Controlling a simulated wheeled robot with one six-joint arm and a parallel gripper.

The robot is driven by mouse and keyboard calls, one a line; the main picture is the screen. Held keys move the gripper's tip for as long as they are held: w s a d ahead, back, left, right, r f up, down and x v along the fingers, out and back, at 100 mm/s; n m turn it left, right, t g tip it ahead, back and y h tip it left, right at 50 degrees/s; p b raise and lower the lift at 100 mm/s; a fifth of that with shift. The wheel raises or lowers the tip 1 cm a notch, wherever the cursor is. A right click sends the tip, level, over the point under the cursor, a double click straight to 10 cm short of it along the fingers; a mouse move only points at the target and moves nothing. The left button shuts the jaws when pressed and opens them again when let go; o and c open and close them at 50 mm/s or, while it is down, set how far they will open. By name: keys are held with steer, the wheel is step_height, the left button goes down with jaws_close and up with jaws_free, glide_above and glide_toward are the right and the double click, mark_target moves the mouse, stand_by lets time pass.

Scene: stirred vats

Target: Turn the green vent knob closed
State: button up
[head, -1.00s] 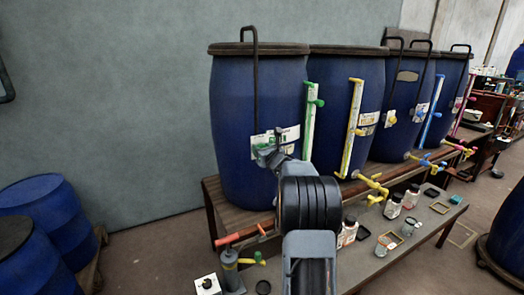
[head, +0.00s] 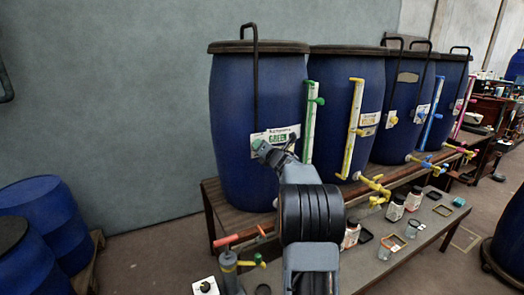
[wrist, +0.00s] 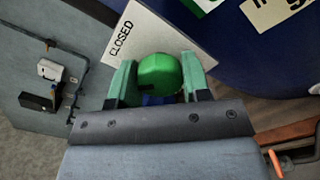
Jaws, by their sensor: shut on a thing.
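The green vent knob (wrist: 160,73) sits between the two green-padded fingers of my gripper (wrist: 158,82) in the wrist view, and the jaws are shut on it. A dark mark shows on the knob's lower left side. A white plate with the word CLOSED (wrist: 121,38) lies up and left of the knob. In the head view my gripper (head: 262,149) is at the front of the nearest blue vat (head: 235,100), at the left of its GREEN label (head: 280,139). The knob is mostly hidden there by my gripper.
A green sight tube (head: 309,128) with a green valve stands right of my gripper. More blue vats with yellow, blue and pink fittings line the wooden bench (head: 228,206). A lower grey table (head: 375,262) holds bottles and a hand pump (head: 229,270). Blue drums stand at lower left.

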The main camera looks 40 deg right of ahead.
steer(key=m, duration=0.5)
steer(key=shift+p, duration=0.4)
steer(key=shift+m+p, duration=0.45)
steer(key=shift+m, duration=1.65)
steer(key=o, duration=0.9)
steer(key=s, duration=0.4)
steer(key=s+a+b, duration=0.1)
steer(key=s, duration=0.4)
steer(key=s+a+b, duration=0.1)
steer(key=s, duration=0.3)
steer(key=shift+s, duration=0.35)
